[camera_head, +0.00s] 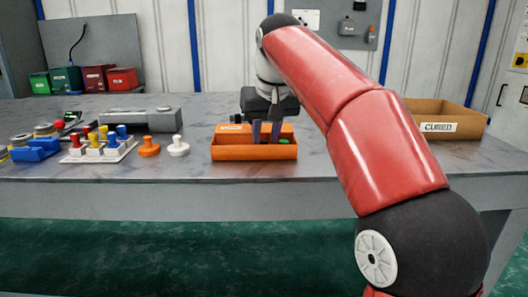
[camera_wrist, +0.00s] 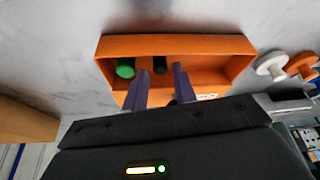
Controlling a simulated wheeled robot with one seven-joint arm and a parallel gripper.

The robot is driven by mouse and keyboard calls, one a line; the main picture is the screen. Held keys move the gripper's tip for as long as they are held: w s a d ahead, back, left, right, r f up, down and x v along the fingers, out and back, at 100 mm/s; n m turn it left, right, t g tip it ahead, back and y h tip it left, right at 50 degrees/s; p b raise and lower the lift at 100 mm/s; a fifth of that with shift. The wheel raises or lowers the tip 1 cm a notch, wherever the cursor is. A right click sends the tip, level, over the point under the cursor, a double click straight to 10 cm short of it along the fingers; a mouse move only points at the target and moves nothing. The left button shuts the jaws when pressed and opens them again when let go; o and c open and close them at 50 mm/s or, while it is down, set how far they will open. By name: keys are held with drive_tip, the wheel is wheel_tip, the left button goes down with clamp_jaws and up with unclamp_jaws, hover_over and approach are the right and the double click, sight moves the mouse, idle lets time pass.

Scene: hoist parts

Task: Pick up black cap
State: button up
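The black cap (camera_wrist: 160,64) lies in the orange bin, near its far wall in the wrist view, with its lower part in shadow. In the wrist view it appears between the two fingertips of my gripper (camera_wrist: 161,74). The fingers are apart, with nothing held between them. In the head view my gripper (camera_head: 265,141) points down into the orange bin (camera_head: 254,153). The black cap cannot be made out there. The bin also shows in the wrist view (camera_wrist: 200,46).
A green cap (camera_wrist: 125,68) lies in the same bin, beside the black one. An orange knob (camera_head: 149,147) and a white knob (camera_head: 178,147) stand left of the bin. Further left is a white rack (camera_head: 98,152) of coloured pegs. A cardboard box (camera_head: 455,128) sits at right.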

drive_tip(key=shift+x, duration=0.75)
clamp_jaws()
drive_tip(key=shift+r, duration=0.1)
